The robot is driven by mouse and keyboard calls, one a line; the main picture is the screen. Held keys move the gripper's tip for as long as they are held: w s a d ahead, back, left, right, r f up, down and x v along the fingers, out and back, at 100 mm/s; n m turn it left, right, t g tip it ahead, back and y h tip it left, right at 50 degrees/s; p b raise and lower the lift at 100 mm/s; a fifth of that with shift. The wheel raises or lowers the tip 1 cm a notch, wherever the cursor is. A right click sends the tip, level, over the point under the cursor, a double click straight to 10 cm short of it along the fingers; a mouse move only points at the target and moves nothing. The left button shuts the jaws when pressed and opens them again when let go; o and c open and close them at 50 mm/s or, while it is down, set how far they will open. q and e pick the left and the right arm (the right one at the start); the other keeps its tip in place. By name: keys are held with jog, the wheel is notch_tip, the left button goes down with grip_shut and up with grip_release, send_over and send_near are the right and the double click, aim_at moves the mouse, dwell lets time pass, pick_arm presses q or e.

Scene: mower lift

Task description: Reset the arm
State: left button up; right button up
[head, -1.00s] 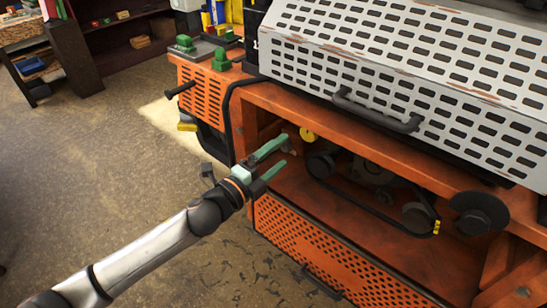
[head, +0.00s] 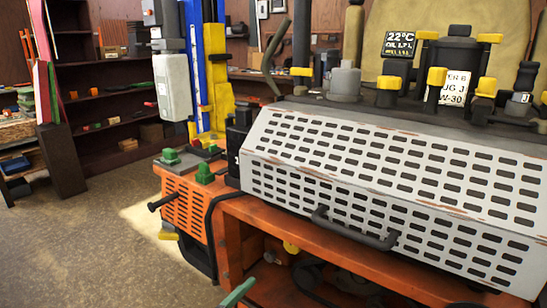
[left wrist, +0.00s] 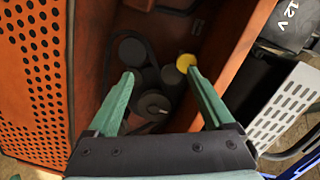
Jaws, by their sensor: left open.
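My left gripper (left wrist: 159,76) is open and empty in the left wrist view, its two green fingers spread. It points into the orange machine's open bay, towards dark round pulleys (left wrist: 152,104) and a yellow knob (left wrist: 186,62). The knob shows beyond the right fingertip; I cannot tell how far off it is. In the head view only a green finger (head: 238,292) of this gripper shows at the bottom edge, in front of the bay. The rest of that arm is out of the picture. My right gripper is in neither view.
The orange machine frame (head: 290,231) edges the bay, under a perforated grey cover (head: 380,170) with a dark handle (head: 352,230). A perforated orange panel (left wrist: 35,75) flanks the gripper. Floor at left (head: 90,240) is clear. Dark shelves (head: 110,75) stand behind.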

pick_arm(q)
jog(key=s+a+f+n+g+y+p, duration=0.1)
jog(key=s+a+f+n+y, duration=0.1)
jog(key=s+a+f+n, duration=0.2)
jog(key=s+a+f+n+g+y+p, duration=0.1)
jog(key=s+a+f+n, duration=0.3)
jog(key=s+f+n, duration=0.4)
jog(key=s+a+f+n+g+y+p, duration=0.1)
jog(key=s+a+f+n+g+y, duration=0.2)
jog(key=s, duration=0.8)
notch_tip(320, 180, down, 4)
jog(key=n, duration=0.2)
jog(key=shift+a+n, duration=0.4)
